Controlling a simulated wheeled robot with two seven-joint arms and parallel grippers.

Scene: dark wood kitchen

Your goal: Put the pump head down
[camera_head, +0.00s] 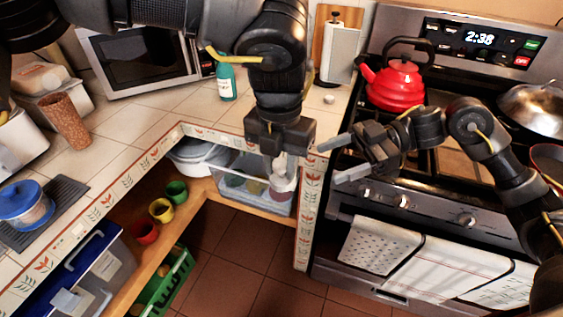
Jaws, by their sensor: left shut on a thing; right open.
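My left gripper (276,158) points down over the counter's front corner edge. It is shut on a small pale thing (284,180), which seems to be the pump head; the fingers and the clear bin behind it make its shape hard to tell. It hangs in the air in front of the open shelf. My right gripper (335,160) is open and empty, to the right of the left gripper, in front of the stove. A teal bottle (227,83) with a white label stands upright on the counter, behind and left of the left gripper.
The tiled counter (185,97) has free room around the bottle. A microwave (140,57) stands behind it. A small pale round thing (329,99) lies near the stove. A red kettle (397,85) stands on the stove. A clear bin (245,190) and colored cups (161,209) occupy the shelf below.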

